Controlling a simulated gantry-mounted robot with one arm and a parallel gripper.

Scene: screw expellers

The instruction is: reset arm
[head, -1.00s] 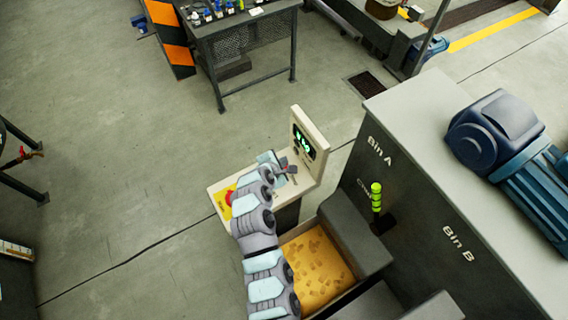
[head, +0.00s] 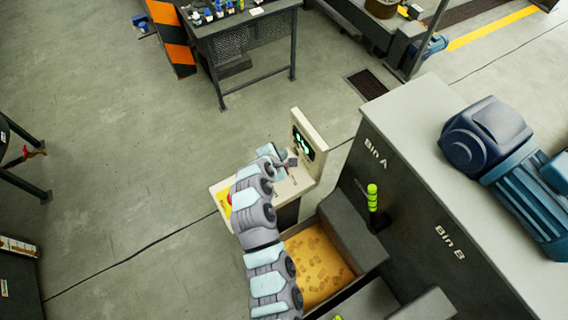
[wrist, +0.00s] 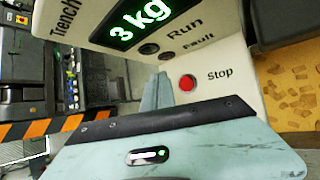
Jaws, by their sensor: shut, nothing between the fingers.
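My gripper (head: 290,164) is at the end of my grey and pale-blue arm, over the cream control console (head: 313,143). In the wrist view the closed fingers (wrist: 156,92) point at the console, with nothing held. I cannot tell whether the fingertips touch the panel. My arm partly hides the console's lower deck and its yellow-backed red button (head: 226,199).
A bin of yellow-brown pieces (head: 318,262) lies right of my forearm. Beyond it stands a grey machine marked Bin A and Bin B (head: 420,215), with a green-gripped lever (head: 372,197) and a blue motor (head: 487,135).

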